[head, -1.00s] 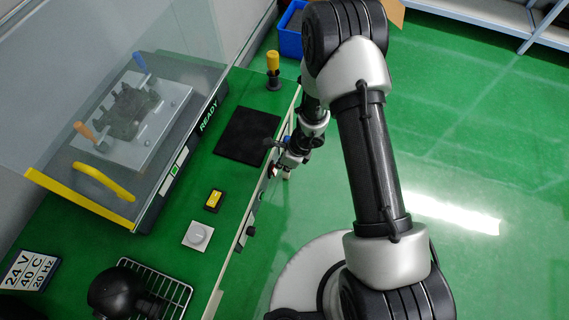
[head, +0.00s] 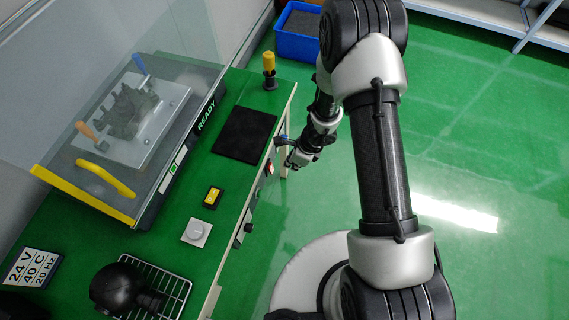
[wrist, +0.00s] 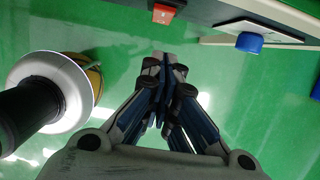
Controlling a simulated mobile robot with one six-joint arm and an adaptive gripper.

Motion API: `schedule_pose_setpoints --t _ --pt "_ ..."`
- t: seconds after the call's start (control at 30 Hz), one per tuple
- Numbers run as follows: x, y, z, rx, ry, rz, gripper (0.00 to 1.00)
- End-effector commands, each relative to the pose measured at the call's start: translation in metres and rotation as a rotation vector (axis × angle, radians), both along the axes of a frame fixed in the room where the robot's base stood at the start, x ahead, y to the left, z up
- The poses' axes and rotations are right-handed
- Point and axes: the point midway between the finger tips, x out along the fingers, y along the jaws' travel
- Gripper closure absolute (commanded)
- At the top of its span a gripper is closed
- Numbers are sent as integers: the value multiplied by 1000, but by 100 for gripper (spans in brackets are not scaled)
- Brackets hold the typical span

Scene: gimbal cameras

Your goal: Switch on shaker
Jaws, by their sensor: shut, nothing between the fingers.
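The shaker (head: 150,205) stands on the green bench at the left, under a clear hood with a yellow front edge and handle. Its dark front reads READY and carries a small green-and-white panel (head: 177,160). Inside, a dark part is clamped on a plate. A red switch (head: 269,168) sits on the bench's front face; it also shows at the top of the wrist view (wrist: 164,12). My gripper (head: 293,163) is just off that front face, near the red switch and apart from it. In the wrist view its fingers (wrist: 165,60) are closed together and empty.
A blue knob (wrist: 249,42) is on the front face, right of the red switch in the wrist view. A black mat (head: 245,134), yellow button (head: 213,197), grey dial (head: 196,232) and wire rack (head: 172,285) are on the bench. Open floor lies to the right.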

Motion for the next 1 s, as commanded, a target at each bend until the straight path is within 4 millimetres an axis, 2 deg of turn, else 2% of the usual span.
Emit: schedule_pose_setpoints --t 0.03,0.1,0.3,0.4,0.57,1.0 --pt "1 0 20 1 -5 1 100" --pt "0 -1 39 2 -5 2 100" --pt "-2 -4 78 1 -2 -1 100" --pt "-2 -6 90 1 -1 0 100" --pt "-3 -6 99 1 -1 0 100" --pt "-3 -6 99 0 0 0 100"
